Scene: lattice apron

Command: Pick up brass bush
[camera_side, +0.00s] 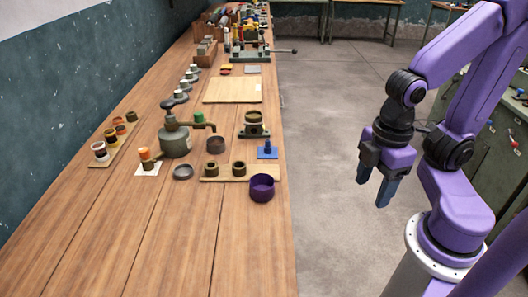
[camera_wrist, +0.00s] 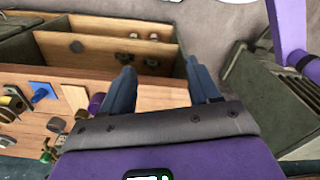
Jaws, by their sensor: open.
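Two short brass-brown hollow cylinders, bush-like, stand upright on a small wooden board (camera_side: 225,178) near the bench's right edge: a left one (camera_side: 211,170) and a right one (camera_side: 239,168). I cannot tell for sure which piece is the brass bush; a similar brown ring (camera_side: 254,117) sits in a dark holder behind. My gripper (camera_side: 374,190) is open and empty, pointing down over the floor to the right of the bench, well apart from the bushes. In the wrist view its two fingers (camera_wrist: 160,100) are spread with nothing between them.
A purple bowl (camera_side: 262,188) stands beside the board, on the gripper's side. A blue stand (camera_side: 267,151) with a peg is behind it. A green-grey pot with a spout (camera_side: 174,140) and a dark cup (camera_side: 216,145) stand close by. The near bench is clear.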

